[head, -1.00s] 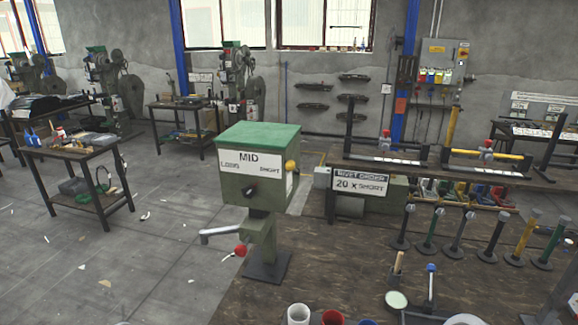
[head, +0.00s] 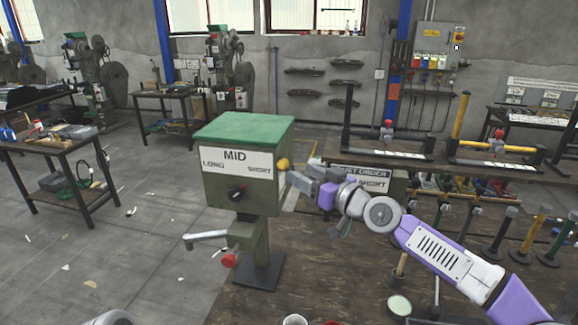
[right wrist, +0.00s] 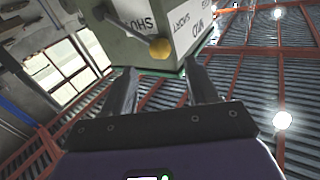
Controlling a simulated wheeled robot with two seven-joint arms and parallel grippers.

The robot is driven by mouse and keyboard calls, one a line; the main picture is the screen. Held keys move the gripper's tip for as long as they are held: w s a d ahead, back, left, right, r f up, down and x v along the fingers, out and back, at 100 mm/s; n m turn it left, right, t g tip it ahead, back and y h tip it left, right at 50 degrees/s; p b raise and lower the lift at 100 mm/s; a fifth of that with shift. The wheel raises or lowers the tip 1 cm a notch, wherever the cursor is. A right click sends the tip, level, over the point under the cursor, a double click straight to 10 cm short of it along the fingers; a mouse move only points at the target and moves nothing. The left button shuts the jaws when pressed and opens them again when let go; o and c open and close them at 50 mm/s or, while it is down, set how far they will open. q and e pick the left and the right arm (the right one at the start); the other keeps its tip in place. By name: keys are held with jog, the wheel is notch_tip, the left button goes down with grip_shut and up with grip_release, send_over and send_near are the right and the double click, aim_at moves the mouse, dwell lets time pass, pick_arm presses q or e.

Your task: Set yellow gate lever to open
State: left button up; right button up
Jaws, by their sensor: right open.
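The press box (head: 242,178), green with a "MID" label and LONG and SHORT marks, stands on a post at the bench's left end. The yellow gate lever (head: 283,164) shows as a yellow ball at the box's right side. In the right wrist view the yellow ball (right wrist: 160,48) sits on a short rod coming off the box. My right gripper (head: 293,178) is open and empty, close beside the ball. In the right wrist view its fingers (right wrist: 163,88) lie apart, with the ball beyond their tips; I see no contact. My left gripper is not in view.
A sign (head: 372,184) is partly hidden behind my right arm. Several upright posts (head: 497,236) stand on the bench at the right.

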aim_at(287, 166)
jog(key=shift+p+x, duration=0.8)
jog(key=shift+x, duration=2.2)
jog(key=shift+s+d, duration=0.1)
jog(key=shift+s, duration=0.05)
grip_shut()
